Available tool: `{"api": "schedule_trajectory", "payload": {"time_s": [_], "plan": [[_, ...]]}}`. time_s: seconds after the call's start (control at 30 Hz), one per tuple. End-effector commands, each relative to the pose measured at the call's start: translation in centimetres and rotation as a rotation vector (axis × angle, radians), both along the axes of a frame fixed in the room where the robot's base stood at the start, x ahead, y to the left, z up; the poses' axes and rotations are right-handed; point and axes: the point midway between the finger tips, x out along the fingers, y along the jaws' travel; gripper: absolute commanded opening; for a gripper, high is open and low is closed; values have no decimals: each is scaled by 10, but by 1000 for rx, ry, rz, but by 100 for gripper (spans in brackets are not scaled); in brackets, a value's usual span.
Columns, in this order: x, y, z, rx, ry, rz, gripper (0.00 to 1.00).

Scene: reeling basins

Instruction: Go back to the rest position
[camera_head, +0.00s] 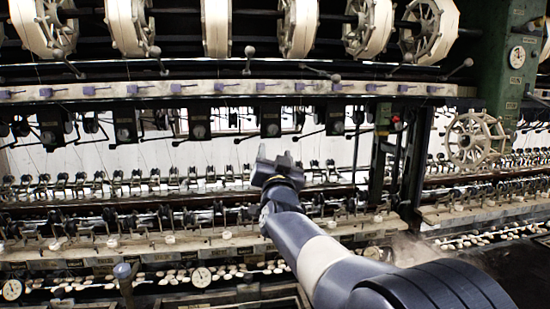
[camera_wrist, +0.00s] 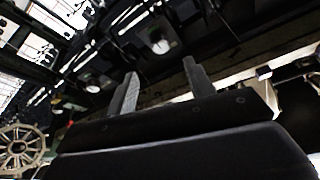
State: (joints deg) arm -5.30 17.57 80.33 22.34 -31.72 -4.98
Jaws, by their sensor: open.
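My gripper (camera_head: 274,158) is at the end of my arm, which reaches in from the lower right in the head view. It is raised in front of the middle of the reeling machine. In the wrist view its two fingers (camera_wrist: 163,88) stand apart with nothing between them. The gripper is open and empty. From these views I cannot tell how far it is from the machine's parts behind it.
Large white reels (camera_head: 300,25) run along the top of the machine. A green post (camera_head: 510,70) with a spoked handwheel (camera_head: 473,141) stands at right; the wheel also shows in the wrist view (camera_wrist: 22,148). Basins with pale cocoons (camera_head: 225,272) line the lower front.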

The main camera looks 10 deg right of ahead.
Motion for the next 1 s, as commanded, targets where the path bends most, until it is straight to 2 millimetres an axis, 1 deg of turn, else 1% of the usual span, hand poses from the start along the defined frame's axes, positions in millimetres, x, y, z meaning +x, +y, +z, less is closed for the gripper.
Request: {"api": "schedule_trajectory", "payload": {"time_s": [0.17,0.33,0.8,1.0], "plan": [[1,0,1,0,0,0,51],[11,-1,6,-1,-1,-1,51],[78,-10,33,-1,-1,-2,51],[96,-12,39,-1,1,0,51]]}}
